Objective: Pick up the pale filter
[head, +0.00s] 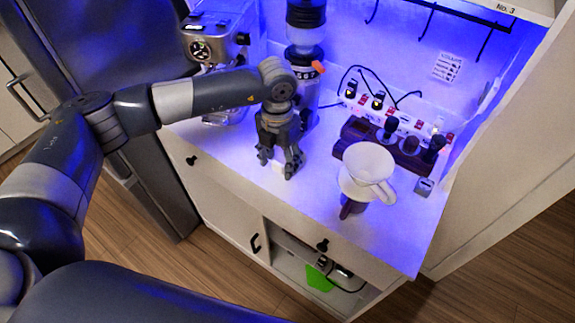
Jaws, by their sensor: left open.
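My left gripper (277,160) points down over the front left of the white counter (330,224), its fingers apart. A small pale piece (279,168) shows between and just behind the fingertips. It may be the pale filter, but it is too small and too covered to tell; whether the fingers touch it cannot be told. A white cone dripper (368,165) with a handle stands upright to the right, on a dark stand or vessel (352,207). I cannot see inside it well enough to tell whether a filter is there. My right gripper is out of view.
A coffee grinder (306,60) stands right behind my left gripper, with an espresso machine (213,42) at its left. A dark wooden holder (384,143) with tampers is behind the dripper. A power strip (392,112) lies along the back wall. The counter's front is mostly clear.

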